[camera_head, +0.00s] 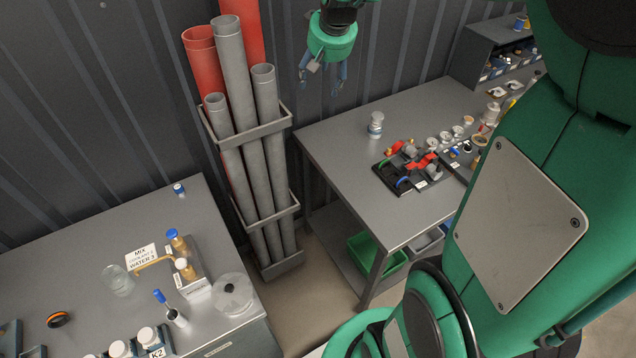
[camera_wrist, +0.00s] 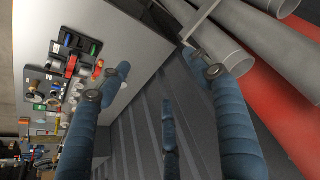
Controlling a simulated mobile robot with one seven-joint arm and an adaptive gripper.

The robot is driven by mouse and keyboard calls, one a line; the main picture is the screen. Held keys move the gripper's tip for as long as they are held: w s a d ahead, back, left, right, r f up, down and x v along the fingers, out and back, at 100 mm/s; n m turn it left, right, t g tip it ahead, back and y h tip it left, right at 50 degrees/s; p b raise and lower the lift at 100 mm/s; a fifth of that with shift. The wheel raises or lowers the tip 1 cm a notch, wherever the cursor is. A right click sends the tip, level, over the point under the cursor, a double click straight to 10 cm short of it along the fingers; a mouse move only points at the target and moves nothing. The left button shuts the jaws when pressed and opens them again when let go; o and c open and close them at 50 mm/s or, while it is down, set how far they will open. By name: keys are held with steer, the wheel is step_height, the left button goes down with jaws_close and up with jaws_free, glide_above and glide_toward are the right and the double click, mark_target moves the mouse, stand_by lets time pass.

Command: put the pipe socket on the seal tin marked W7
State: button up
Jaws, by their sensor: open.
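My gripper (camera_head: 322,80) is open and empty. It hangs in the air near the corrugated wall, above the back left of the right-hand bench. In the wrist view its blue fingers (camera_wrist: 160,105) are spread with nothing between them. I cannot tell for sure which piece is the pipe socket; several red and grey fittings lie in a black tray (camera_head: 384,178) on that bench. Several small round tins (camera_head: 432,143) stand in a row behind the tray. Their markings are too small to read, so W7 cannot be picked out. My arm hides part of the bench's right side.
A rack (camera_head: 278,122) of tall grey and red pipes stands left of the right-hand bench (camera_head: 335,140). A white jar (camera_head: 376,125) stands behind the tray. The left bench (camera_head: 90,232) holds jars, a glass beaker (camera_head: 117,280) and a brass fitting. The right bench's left end is bare.

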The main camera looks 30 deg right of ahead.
steer(key=s+a+r+n, duration=0.1)
steer(key=s+a+r, duration=0.2)
steer(key=s+a, duration=1.05)
steer(key=s+a+f, duration=0.1)
steer(key=s+a, duration=0.1)
steer(key=s, duration=0.6)
steer(key=s+a+f+n+y, duration=0.1)
steer(key=s+a+f, duration=0.1)
steer(key=s, duration=0.6)
steer(key=shift+s+a+t, duration=0.4)
steer(key=shift+a, duration=0.25)
steer(key=shift+f, duration=0.1)
step_height(320, 180, down, 8)
steer(key=b, duration=0.8)
steer(key=shift+f, duration=0.25)
